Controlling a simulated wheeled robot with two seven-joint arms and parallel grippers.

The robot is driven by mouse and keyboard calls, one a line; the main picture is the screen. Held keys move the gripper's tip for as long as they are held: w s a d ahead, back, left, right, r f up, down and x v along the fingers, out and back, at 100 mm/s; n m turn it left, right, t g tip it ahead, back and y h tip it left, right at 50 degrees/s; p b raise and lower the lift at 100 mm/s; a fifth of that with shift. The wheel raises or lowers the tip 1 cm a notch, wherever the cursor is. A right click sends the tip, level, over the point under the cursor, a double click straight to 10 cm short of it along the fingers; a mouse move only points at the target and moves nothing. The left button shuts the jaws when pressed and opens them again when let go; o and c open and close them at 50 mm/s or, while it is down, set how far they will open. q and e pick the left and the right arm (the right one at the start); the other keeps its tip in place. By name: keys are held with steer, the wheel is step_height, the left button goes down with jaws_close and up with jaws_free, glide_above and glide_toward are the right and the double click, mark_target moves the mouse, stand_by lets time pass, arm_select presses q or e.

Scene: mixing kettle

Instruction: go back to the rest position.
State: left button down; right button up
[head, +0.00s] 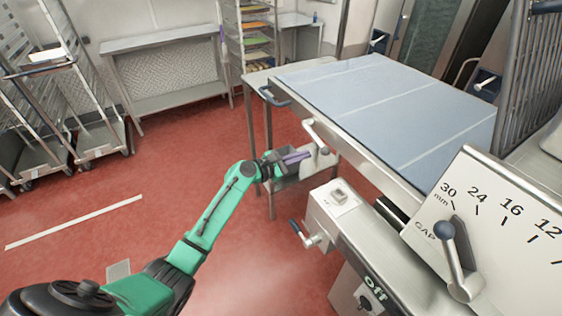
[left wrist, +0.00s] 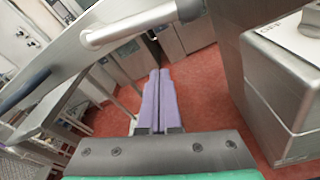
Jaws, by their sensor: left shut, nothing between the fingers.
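My left gripper (head: 297,157) is at the end of the green arm that reaches in from the left in the head view. Its purple fingers are together with nothing between them, and they also show in the left wrist view (left wrist: 159,100). The gripper is in the air beside the near side of the steel machine with the blue-grey belt (head: 390,100). A pale bar handle (head: 318,136) is close to the fingertips in the head view; contact cannot be told. My right gripper is not in view.
A control box (head: 338,200) with a lever stands just right of my left arm. A thickness dial (head: 490,235) is at the lower right. Wheeled racks (head: 75,85) and a steel table (head: 165,42) stand at the back left.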

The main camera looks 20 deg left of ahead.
arm_select(q)
steer(key=s+d+r+b+v, duration=0.1)
steer(key=v, duration=0.7)
steer(key=a+f+m+g+y, duration=0.1)
steer(key=a+f+m+y, duration=0.2)
steer(key=f, duration=1.1)
steer(key=s+a+f+m+g+y, duration=0.2)
steer(key=s+a+f+m, duration=0.1)
steer(key=s+f, duration=0.55)
steer(key=s+a+f+m+g+y, duration=0.25)
steer(key=s+f, duration=0.25)
steer(key=f, duration=0.7)
steer(key=s+f+m+g, duration=0.2)
steer(key=s+f+m, duration=0.3)
steer(key=s, duration=0.5)
steer(key=s+d+f+m+g+y, duration=0.1)
steer(key=s+f+m, duration=0.4)
steer(key=s, duration=0.6)
steer(key=s+f+m+g+y, duration=0.1)
steer(key=s+f+m+g, duration=0.2)
steer(key=s+f+m, duration=0.3)
steer(key=s+m, duration=0.2)
steer(key=s, duration=0.2)
steer(key=shift+s+d+g, duration=0.3)
steer(key=shift+g, duration=0.05)
steer(key=shift+r, duration=0.1)
